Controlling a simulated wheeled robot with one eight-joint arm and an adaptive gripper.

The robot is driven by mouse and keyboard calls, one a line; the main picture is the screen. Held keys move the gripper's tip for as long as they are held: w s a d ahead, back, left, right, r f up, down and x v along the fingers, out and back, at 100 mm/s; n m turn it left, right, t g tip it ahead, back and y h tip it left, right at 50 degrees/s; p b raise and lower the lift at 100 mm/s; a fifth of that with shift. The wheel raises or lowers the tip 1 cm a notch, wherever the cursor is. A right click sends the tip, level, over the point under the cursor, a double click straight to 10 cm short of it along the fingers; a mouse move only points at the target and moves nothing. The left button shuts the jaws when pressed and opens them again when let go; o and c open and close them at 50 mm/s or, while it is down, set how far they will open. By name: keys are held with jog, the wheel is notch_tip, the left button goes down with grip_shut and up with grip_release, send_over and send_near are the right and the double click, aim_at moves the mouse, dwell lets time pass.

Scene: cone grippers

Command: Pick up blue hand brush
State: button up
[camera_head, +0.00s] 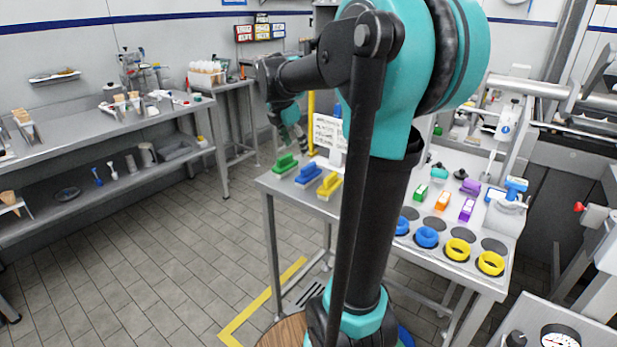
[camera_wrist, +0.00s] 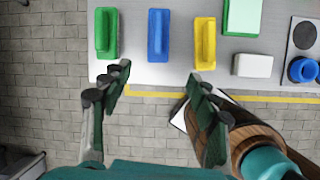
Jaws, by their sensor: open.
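The blue hand brush (camera_head: 308,175) lies on the left end of the metal table, between a green brush (camera_head: 285,165) and a yellow brush (camera_head: 329,186). In the wrist view the blue hand brush (camera_wrist: 158,35) is the middle one of the three, lying lengthwise near the table edge. The green brush (camera_wrist: 106,34) is left of it and the yellow brush (camera_wrist: 205,43) right of it. My gripper (camera_wrist: 160,100) is open and empty, with its fingers apart, short of the brushes in the picture. In the head view my gripper (camera_head: 295,138) is above the brushes, partly hard to make out.
A white block (camera_wrist: 253,65) and a pale green pad (camera_wrist: 243,17) lie right of the brushes. Blue rings (camera_head: 426,238) and yellow rings (camera_head: 491,263) sit on the table's right part. A white sign (camera_head: 328,137) stands behind the brushes. A shelf unit (camera_head: 95,130) is at left, with clear floor between.

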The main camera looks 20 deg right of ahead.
aim_at(309, 173)
jog(key=w+d+f, duration=0.1)
jog(key=d+f, duration=0.1)
jog(key=f, duration=0.2)
jog(key=w+d+f+n, duration=0.1)
jog(key=w+d+f, duration=0.1)
jog(key=f, duration=0.3)
jog(key=w+d+f+n, duration=0.1)
jog(key=w+d+f, duration=0.1)
jog(key=f, duration=0.2)
jog(key=shift+f, duration=0.4)
jog(key=shift+c, duration=0.4)
jog(key=c, duration=1.2)
